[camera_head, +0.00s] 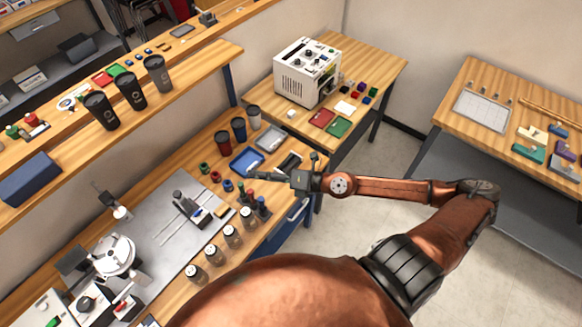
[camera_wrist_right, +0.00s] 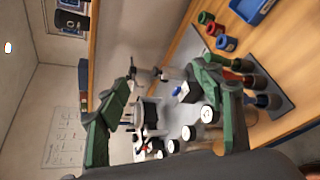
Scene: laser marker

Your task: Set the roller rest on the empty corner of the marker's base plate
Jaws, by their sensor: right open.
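The marker's grey base plate (camera_head: 150,228) lies on the left bench. A round white-topped unit (camera_head: 113,255) stands at its near left, and a dark post with a small carriage (camera_head: 190,208) stands toward its right side. A dark elongated piece (camera_head: 290,162) lies at the bench's right end, near my right gripper; I cannot tell whether it is the roller rest. My right gripper (camera_head: 262,175) is above the bench's right part, right of the plate. In the wrist view its green-grey fingers (camera_wrist_right: 163,105) are spread with nothing between them. My left gripper is not in view.
Several lidded jars (camera_head: 212,254) line the plate's right edge. Small coloured cups (camera_head: 215,177), a blue tray (camera_head: 246,160) and tumblers (camera_head: 238,130) stand beyond. A shelf with dark tumblers (camera_head: 130,90) runs behind. A white machine (camera_head: 307,72) sits on the back table.

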